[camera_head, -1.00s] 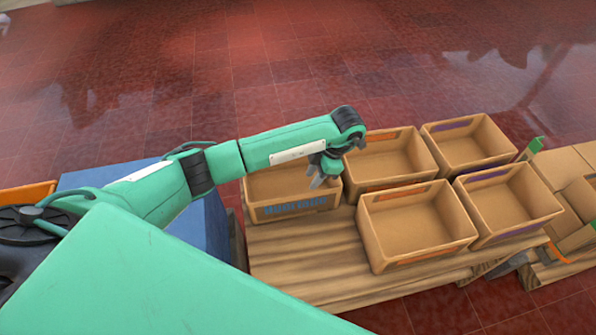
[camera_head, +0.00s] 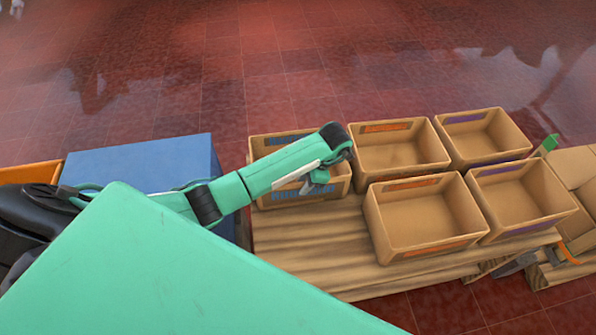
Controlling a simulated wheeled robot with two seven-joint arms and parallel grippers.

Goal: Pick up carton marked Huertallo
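Several open tan cartons stand on a wooden table. The carton with blue lettering (camera_head: 290,195) is at the table's back left, partly covered by my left arm; its lettering is too small to read. Two cartons with orange markings, one at the back (camera_head: 398,153) and one at the front (camera_head: 425,215), stand to its right. Two with purple markings, back (camera_head: 485,138) and front (camera_head: 522,195), stand farther right. All look empty where visible. My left gripper (camera_head: 312,187) hangs over the blue-lettered carton's front side; its finger opening is unclear. My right gripper is not in view.
The wooden table (camera_head: 310,245) is bare at its front left. A blue box (camera_head: 150,160) and an orange crate (camera_head: 30,173) stand to the left. Brown boxes (camera_head: 570,165) and a green-tipped thing (camera_head: 548,143) are at the right edge.

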